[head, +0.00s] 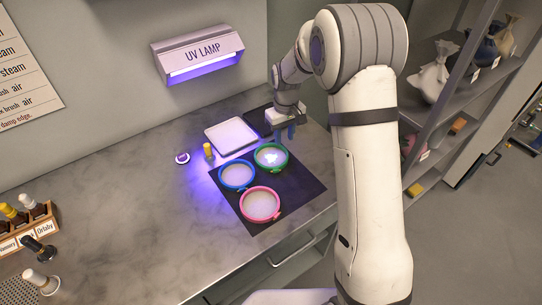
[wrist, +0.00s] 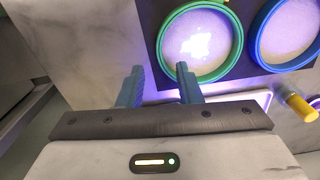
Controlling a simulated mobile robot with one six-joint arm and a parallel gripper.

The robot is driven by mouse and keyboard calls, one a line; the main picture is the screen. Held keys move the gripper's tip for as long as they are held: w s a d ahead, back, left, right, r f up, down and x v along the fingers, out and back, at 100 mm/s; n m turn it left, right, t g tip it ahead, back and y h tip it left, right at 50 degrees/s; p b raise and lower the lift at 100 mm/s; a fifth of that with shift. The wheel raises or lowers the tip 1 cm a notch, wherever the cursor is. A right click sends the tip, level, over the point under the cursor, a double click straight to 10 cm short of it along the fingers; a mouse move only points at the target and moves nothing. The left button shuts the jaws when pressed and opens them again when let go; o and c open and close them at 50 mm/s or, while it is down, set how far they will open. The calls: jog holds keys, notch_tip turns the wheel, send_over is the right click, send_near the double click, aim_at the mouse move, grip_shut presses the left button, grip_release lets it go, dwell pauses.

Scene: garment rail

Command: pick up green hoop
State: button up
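The green hoop (head: 271,156) lies on a black mat (head: 302,190), with pale cloth in it and a bright glowing patch on the cloth. It also shows in the wrist view (wrist: 237,52), where its rim is close to my right fingertip. My gripper (head: 287,133) is just behind the hoop in the head view. In the wrist view, my gripper's (wrist: 160,80) two blue-grey fingers are spread apart with nothing between them. Whether a finger touches the hoop's rim, I cannot tell.
A blue hoop (head: 237,175) and a pink hoop (head: 260,205) lie on the same mat. A white tray (head: 231,136), a yellow cylinder (head: 208,150) and a small round item (head: 182,158) stand nearby. A UV lamp (head: 199,54) is on the wall above. The counter's left middle is clear.

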aim_at(284, 149)
jog(key=f, duration=0.4)
jog(key=shift+s+d+f+p, duration=0.15)
jog(key=shift+s+p, duration=0.1)
jog(key=shift+p, duration=0.15)
jog(key=shift+c, duration=0.3)
grip_shut()
